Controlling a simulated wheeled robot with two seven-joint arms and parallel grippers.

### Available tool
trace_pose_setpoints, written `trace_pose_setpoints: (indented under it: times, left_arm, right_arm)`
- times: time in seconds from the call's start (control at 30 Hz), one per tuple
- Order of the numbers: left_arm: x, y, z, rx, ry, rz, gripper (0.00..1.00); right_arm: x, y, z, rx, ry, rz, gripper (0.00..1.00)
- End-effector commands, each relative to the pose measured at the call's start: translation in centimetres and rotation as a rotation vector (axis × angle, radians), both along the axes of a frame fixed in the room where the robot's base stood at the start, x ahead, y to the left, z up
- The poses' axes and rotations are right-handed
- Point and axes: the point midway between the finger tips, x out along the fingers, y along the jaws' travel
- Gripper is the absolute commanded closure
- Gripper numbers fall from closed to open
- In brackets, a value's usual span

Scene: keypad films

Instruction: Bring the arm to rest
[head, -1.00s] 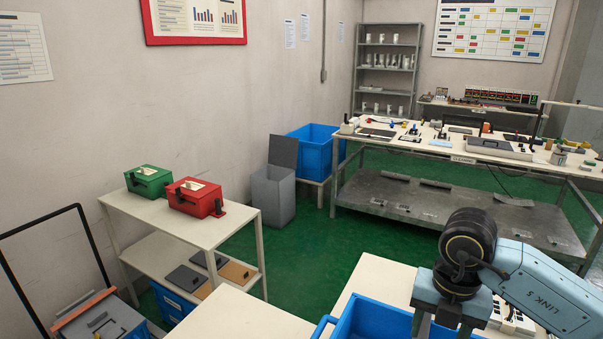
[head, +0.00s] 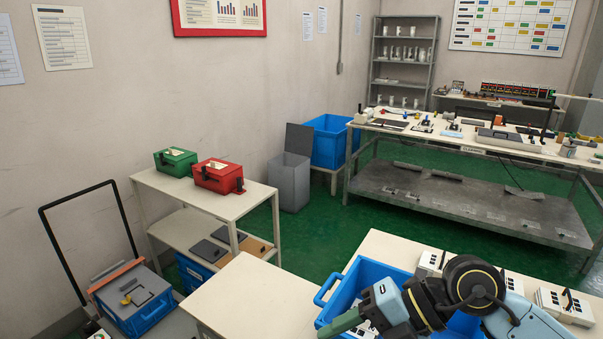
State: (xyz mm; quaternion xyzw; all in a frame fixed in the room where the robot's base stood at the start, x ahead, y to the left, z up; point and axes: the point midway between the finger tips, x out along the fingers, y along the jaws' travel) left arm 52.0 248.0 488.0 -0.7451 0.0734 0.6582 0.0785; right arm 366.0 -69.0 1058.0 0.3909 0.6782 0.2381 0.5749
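My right arm comes in from the lower right, over a blue crate (head: 329,311) on the near table. Its dark wrist and grey-green end, my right gripper (head: 350,320), lie over the crate's front left part. The fingertips are not clear enough to tell whether they are open or shut. Small white and dark pieces show inside the crate, partly hidden by the arm. White keypad units (head: 563,306) stand on the table behind and right of the arm. My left gripper is not in view.
A green box (head: 175,162) and a red box (head: 216,177) stand on a shelf table at left. A trolley carries a blue crate (head: 143,317) at lower left. A long workbench (head: 480,141) stands at the back. The near table's left part (head: 243,297) is bare.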

Motion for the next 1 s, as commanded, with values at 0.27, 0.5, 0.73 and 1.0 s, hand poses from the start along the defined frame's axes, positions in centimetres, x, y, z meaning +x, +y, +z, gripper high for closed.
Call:
trace_pose_setpoints:
  times: [0.27,0.5,0.73,1.0]
  left_arm:
    - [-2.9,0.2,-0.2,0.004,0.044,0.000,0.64]
    - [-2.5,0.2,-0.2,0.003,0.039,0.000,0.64]
    - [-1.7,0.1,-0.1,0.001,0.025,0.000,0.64]
    - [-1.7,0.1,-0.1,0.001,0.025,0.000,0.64]
  right_arm:
    - [-0.6,4.9,9.9,0.762,-0.013,-0.192,0.46]
    - [3.5,-0.3,14.1,1.216,0.047,-0.672,0.46]
    - [6.6,-8.7,9.0,1.339,0.201,-1.302,0.46]
    - [2.4,-15.4,-4.7,1.013,0.537,-2.016,0.46]
